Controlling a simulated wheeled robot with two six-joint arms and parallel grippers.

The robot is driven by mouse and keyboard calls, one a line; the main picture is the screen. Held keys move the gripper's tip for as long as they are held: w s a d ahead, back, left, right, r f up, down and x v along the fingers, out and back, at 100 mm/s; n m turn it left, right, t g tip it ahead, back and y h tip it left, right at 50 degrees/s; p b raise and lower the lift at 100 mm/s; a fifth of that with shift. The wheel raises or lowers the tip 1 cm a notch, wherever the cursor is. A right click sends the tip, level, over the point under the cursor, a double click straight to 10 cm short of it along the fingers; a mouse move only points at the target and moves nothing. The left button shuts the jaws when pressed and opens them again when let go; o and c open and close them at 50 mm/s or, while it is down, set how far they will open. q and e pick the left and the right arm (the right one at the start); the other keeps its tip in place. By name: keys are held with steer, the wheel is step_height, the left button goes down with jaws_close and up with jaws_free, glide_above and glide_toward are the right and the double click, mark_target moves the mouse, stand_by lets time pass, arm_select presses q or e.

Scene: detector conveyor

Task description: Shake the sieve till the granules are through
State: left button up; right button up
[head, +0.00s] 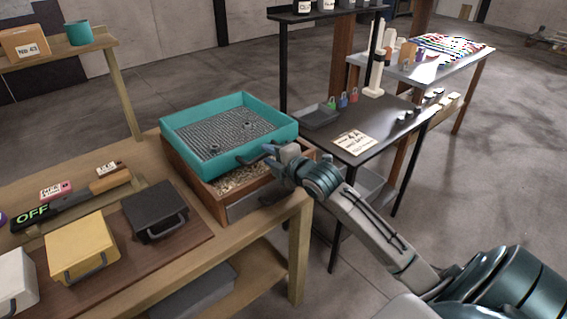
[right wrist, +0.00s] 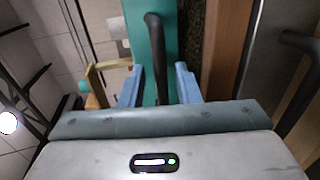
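The sieve (head: 284,131), a teal square frame with a grey mesh, sits over a wooden box (head: 198,188) at the table's corner. A few small dark lumps (head: 213,147) show on the mesh. Pale brown granules (head: 236,183) lie in the box below. The sieve's dark handle (head: 250,158) faces my right gripper (head: 270,152). In the right wrist view the handle (right wrist: 156,60) lies between the two blue fingers of my right gripper (right wrist: 158,85), with gaps beside it, so they look open around it. My left gripper is not in view.
The wooden table (head: 299,250) also holds a black box (head: 153,215), a yellow box (head: 82,248) and a dark bar reading OFF (head: 58,208). A dark side table (head: 385,135) with padlocks and a card stands to the right, close behind my right arm.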

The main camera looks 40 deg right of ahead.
steer(key=b+v, duration=0.1)
steer(key=v, duration=0.7)
steer(key=shift+s, duration=0.35)
steer(key=shift+r, duration=0.1)
stand_by(0.6)
